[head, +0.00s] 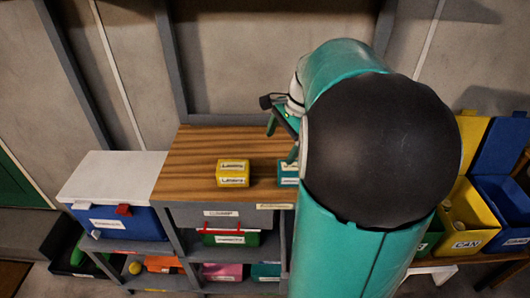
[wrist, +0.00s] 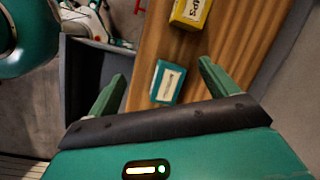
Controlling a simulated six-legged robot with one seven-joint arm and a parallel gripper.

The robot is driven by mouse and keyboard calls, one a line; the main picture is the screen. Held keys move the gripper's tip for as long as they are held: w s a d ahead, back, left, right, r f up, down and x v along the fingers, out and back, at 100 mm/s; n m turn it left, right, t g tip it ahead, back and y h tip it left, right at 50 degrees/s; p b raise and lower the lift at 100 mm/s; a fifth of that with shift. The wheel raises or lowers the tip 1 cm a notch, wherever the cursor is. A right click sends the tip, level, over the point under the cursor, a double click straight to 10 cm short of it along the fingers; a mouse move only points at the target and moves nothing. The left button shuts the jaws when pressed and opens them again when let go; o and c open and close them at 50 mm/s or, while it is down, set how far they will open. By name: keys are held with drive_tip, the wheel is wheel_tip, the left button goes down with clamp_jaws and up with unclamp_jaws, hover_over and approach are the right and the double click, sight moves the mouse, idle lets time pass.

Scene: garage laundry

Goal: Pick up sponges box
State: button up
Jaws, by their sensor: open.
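A small teal box (head: 287,172) with a white label sits on the wooden top, partly hidden behind my arm in the head view. It also shows in the wrist view (wrist: 158,98), between and just beyond my fingers. Its label is too small to read, so I cannot confirm it is the sponges box. My gripper (head: 281,141) is open and empty above the wooden top; its spread fingers also show in the wrist view (wrist: 162,70). A yellow box (head: 233,173) with a white label stands left of the teal box and shows in the wrist view (wrist: 190,12).
The wooden top (head: 190,165) is otherwise clear around the boxes. A blue bin with a white lid (head: 115,175) stands to the left. Shelves below hold several colored boxes, including a green one (head: 230,239). A yellow bin (head: 462,215) and blue bin (head: 505,205) stand at right.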

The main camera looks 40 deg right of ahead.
sight(295, 167)
drive_tip(key=s+d+f+m+y, duration=0.15)
drive_tip(key=d+f+m, duration=0.35)
drive_tip(key=d, duration=0.6)
drive_tip(key=shift+m, duration=0.5)
drive_tip(key=x, duration=0.7)
drive_tip(key=shift+t, duration=0.3)
drive_tip(key=shift+x, duration=3.05)
drive_tip(key=shift+w+a+r, duration=0.1)
drive_tip(key=shift+a, duration=0.05)
drive_tip(key=shift+f, duration=0.25)
drive_tip(key=c, duration=1.1)
